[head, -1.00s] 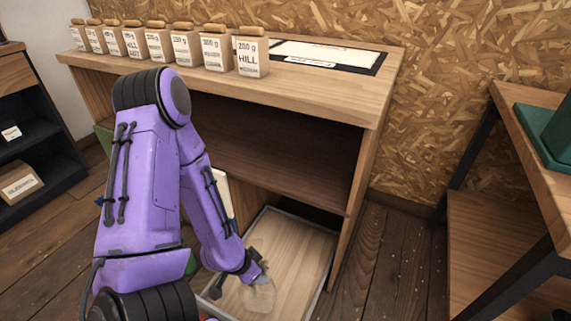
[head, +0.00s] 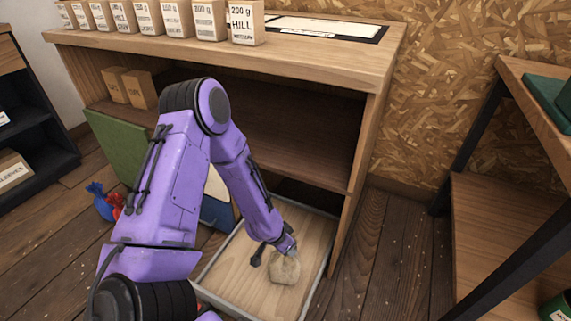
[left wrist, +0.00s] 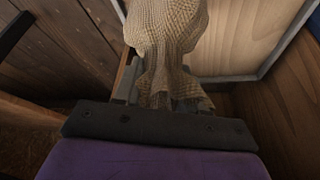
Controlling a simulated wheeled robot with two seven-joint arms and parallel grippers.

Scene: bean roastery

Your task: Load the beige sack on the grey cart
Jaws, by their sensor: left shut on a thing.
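The beige sack (head: 285,269) is a small, round cloth bag with a gathered neck. My left gripper (head: 287,246) is shut on its neck, which also shows in the left wrist view, where the sack (left wrist: 168,28) hangs out beyond the fingers. The grey cart (head: 238,272) is a low wooden bed with a grey rim, in front of the shelf's lower opening. In the head view the sack appears over the right part of the bed. I cannot tell whether it touches the bed. My right gripper is in neither view.
A wooden shelf unit (head: 235,62) stands over the cart's far end, with several labelled bags on top. Blue (head: 97,198) and red (head: 116,204) bundles lie on the floor at left. A black-legged table (head: 505,235) stands at right. Bare floor separates it from the cart.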

